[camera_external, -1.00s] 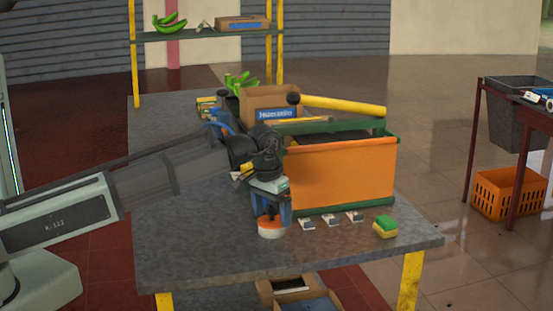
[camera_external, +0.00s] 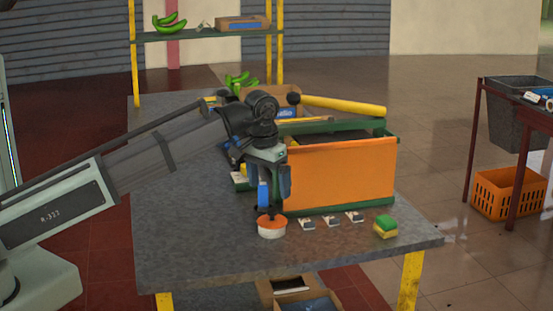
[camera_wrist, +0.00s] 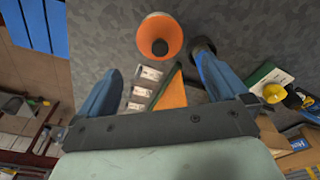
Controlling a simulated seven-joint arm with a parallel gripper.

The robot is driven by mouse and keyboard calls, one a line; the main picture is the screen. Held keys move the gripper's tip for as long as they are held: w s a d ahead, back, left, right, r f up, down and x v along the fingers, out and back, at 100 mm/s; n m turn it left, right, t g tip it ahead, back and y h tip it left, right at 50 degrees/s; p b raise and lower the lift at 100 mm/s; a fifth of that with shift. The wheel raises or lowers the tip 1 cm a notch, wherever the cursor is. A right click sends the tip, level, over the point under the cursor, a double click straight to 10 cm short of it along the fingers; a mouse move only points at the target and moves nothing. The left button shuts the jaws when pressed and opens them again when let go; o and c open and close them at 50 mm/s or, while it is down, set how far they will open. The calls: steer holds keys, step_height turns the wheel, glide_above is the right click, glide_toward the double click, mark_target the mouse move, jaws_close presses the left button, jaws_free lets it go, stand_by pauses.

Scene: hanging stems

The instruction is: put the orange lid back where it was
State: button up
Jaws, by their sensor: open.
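The orange lid (camera_external: 271,220) has a dark knob. It sits on a round white container (camera_external: 271,233) near the front edge of the grey table. The lid also shows in the wrist view (camera_wrist: 176,31), ahead of the fingertips and between their lines. My gripper (camera_external: 271,205) is open, just above the lid. In the wrist view its blue fingers (camera_wrist: 158,60) are spread wide with nothing held between them. I cannot tell from these views whether a fingertip touches the knob, nor how squarely the lid is seated.
An orange-sided box with a green frame (camera_external: 340,175) stands close to the right of my gripper. Several small pale items (camera_external: 331,220) lie in front of it, with a yellow-green sponge (camera_external: 386,227) farther right. The table's left part is clear.

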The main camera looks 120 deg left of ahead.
steer(key=shift+d+r, duration=0.2)
steer(key=shift+r, duration=1.55)
